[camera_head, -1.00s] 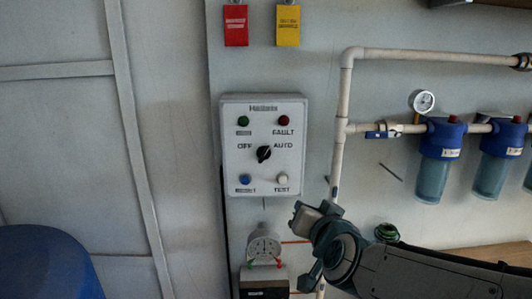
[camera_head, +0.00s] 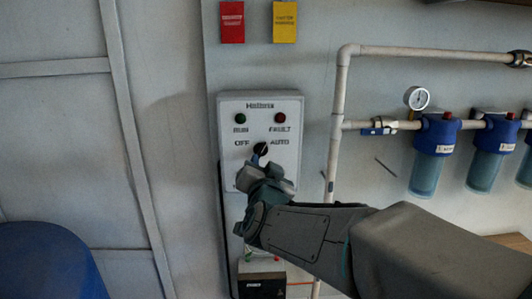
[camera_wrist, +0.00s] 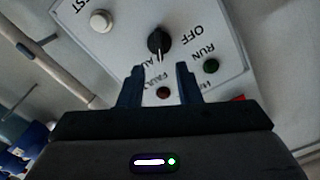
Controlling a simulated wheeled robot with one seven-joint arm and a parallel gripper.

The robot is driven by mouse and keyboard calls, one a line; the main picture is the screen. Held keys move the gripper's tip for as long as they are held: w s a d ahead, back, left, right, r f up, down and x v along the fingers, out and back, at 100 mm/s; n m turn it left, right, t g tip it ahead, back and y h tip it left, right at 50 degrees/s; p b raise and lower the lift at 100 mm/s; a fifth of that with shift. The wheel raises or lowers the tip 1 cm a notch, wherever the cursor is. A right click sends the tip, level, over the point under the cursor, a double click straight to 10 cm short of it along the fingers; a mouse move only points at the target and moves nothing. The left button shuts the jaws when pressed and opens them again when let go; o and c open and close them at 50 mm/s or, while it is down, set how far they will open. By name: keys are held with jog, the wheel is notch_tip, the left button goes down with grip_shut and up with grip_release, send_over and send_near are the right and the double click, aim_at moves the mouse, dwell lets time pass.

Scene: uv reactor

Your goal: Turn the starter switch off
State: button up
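The starter switch is a black rotary knob (camera_head: 262,148) on a white control box (camera_head: 288,107), between the labels OFF at left and AUTO at right. In the wrist view the knob (camera_wrist: 159,40) appears turned round, and its white mark points away from OFF, toward the AUTO side. My gripper (camera_head: 257,162) is in front of the box, just below the knob, and hides the lower buttons in the head view. In the wrist view my gripper (camera_wrist: 160,70) is open, with the knob just beyond the gap between its fingertips. I cannot tell if they touch it.
Green (camera_head: 241,118) and red (camera_head: 283,118) lamps sit above the knob. A white button (camera_wrist: 101,21) is lower on the box. A vertical pipe (camera_head: 335,140) and blue filters (camera_head: 436,150) are to the right. A blue drum (camera_head: 45,262) is lower left.

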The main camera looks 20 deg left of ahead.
aim_at(262, 152)
jog(key=p+x, duration=0.1)
jog(key=x, duration=0.5)
jog(key=shift+w+a, duration=0.1)
jog(key=shift+w, duration=0.2)
grip_shut()
